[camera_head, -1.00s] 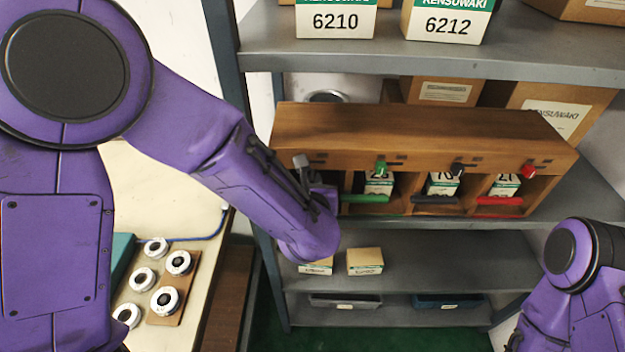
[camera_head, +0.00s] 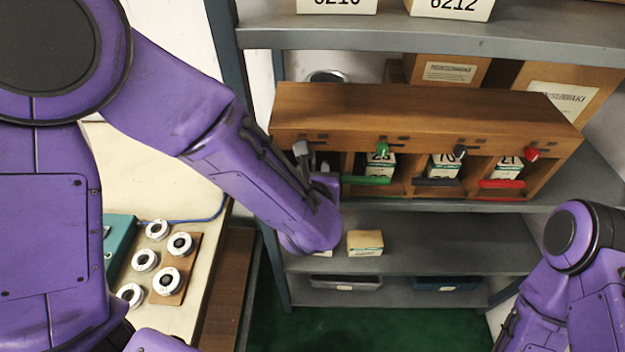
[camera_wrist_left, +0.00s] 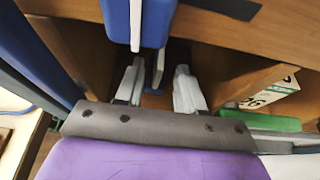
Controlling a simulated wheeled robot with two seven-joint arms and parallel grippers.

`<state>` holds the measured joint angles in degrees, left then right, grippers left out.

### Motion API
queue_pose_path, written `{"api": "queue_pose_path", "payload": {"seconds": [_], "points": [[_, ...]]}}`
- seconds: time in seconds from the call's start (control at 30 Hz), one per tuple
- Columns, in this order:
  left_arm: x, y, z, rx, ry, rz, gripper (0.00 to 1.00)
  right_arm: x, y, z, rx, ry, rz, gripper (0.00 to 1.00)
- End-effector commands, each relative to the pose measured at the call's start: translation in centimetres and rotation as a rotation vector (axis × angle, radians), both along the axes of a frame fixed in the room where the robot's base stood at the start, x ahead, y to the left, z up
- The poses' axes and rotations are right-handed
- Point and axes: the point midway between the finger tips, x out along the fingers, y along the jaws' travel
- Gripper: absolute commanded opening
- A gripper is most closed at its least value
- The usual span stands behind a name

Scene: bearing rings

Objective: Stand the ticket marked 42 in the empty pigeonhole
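The wooden pigeonhole rack (camera_head: 420,112) stands on the middle shelf. Its right three holes hold white-and-green tickets, which seem to read 23 (camera_head: 381,162), 70 (camera_head: 443,165) and 21 (camera_head: 508,166). My left wrist covers much of the leftmost hole, so I cannot tell what is in it. In the left wrist view, the left gripper (camera_wrist_left: 160,86) points into a dark hole, its two pale fingers apart. A blue-and-white piece (camera_wrist_left: 140,22) hangs above them, and its identity is unclear. No ticket marked 42 is readable. My right arm shows at the lower right, its gripper out of sight.
Green (camera_head: 383,149), black (camera_head: 460,152) and red (camera_head: 532,154) levers stick out from the rack's front. A small box (camera_head: 365,243) sits on the shelf below. A table (camera_head: 140,180) at left holds several bearing rings. Cartons stand behind the rack.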

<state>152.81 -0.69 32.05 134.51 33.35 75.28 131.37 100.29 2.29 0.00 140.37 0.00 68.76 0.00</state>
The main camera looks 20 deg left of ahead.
Motion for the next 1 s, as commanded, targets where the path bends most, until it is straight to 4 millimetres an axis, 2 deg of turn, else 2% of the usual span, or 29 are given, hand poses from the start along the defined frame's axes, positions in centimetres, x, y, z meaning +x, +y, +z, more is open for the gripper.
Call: {"api": "queue_pose_path", "payload": {"seconds": [0.2, 0.23, 0.3, 0.4, 0.53, 0.7, 1.0], "points": [[-5.8, -1.7, 2.4, -0.003, -0.003, -0.004, 0.38, 0.0, 0.0, -0.8, 0.001, 0.001, 0.0, 0.43], [-6.2, -1.8, 3.2, 0.004, 0.001, -0.001, 0.38, 0.0, 0.0, 0.3, 0.0, 0.001, 0.001, 0.43], [-6.5, -1.8, 4.0, 0.011, 0.006, 0.004, 0.38, -0.1, 0.0, 3.1, 0.0, 0.002, 0.0, 0.43], [-7.1, -2.0, 4.2, 0.013, 0.006, 0.006, 0.38, 0.0, 0.0, 5.2, 0.0, 0.0, 0.0, 0.43], [-7.9, -2.2, 4.2, 0.008, 0.003, 0.003, 0.38, 0.0, 0.0, 7.0, 0.0, 0.0, 0.0, 0.43], [-8.5, -2.4, 3.8, 0.003, 0.002, 0.0, 0.38, 0.0, 0.0, 7.8, 0.0, 0.0, 0.0, 0.43], [-8.5, -2.4, 3.6, 0.001, 0.0, 0.0, 0.38, 0.0, 0.0, 7.6, 0.001, 0.001, 0.0, 0.43]]}}
